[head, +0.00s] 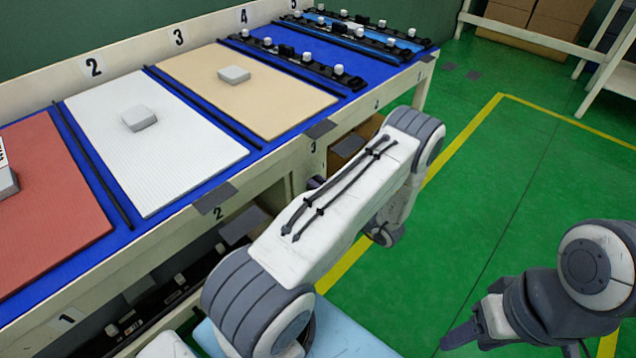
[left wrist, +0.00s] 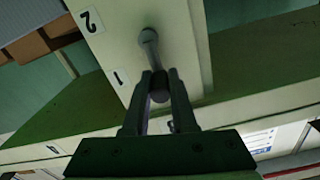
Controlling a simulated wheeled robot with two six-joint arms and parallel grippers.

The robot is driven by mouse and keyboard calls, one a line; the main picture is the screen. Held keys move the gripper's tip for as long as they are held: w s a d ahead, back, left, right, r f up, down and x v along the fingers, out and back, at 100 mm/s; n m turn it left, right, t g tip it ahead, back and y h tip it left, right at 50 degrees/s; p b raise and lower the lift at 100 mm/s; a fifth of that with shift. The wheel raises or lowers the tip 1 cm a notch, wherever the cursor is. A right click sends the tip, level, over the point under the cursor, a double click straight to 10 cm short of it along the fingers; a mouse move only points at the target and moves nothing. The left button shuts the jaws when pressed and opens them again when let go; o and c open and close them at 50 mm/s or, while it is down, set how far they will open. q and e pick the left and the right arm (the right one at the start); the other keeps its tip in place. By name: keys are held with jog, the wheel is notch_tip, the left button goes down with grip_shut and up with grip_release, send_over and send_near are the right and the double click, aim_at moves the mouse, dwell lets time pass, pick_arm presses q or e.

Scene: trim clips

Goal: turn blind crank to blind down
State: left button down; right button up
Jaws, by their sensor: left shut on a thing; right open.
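In the left wrist view, a grey blind crank (left wrist: 149,46) stands out from a pale panel (left wrist: 172,30). Its arm runs down the picture to a dark rounded handle (left wrist: 160,88). My left gripper (left wrist: 162,82) is shut on this handle, one finger on each side. In the head view my left arm covers the middle of the picture, and I cannot make out its gripper or the crank there. My right gripper (head: 462,335) is open and empty at the lower right of the head view, over the green floor, away from the bench.
A long bench with a blue top (head: 195,85) carries a red panel (head: 55,190), a white panel (head: 165,155), a tan panel (head: 255,95) and black rails with white knobs (head: 290,58). A white rack (head: 610,75) stands far right. Green floor (head: 540,170) is clear.

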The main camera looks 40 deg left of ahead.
pick_arm(q)
jog(key=c, duration=0.7)
grip_release()
jog(key=shift+c, duration=0.2)
jog(key=shift+d, duration=0.1)
jog(key=d, duration=1)
jog(key=shift+s+d, duration=0.2)
jog(key=shift+s, duration=0.2)
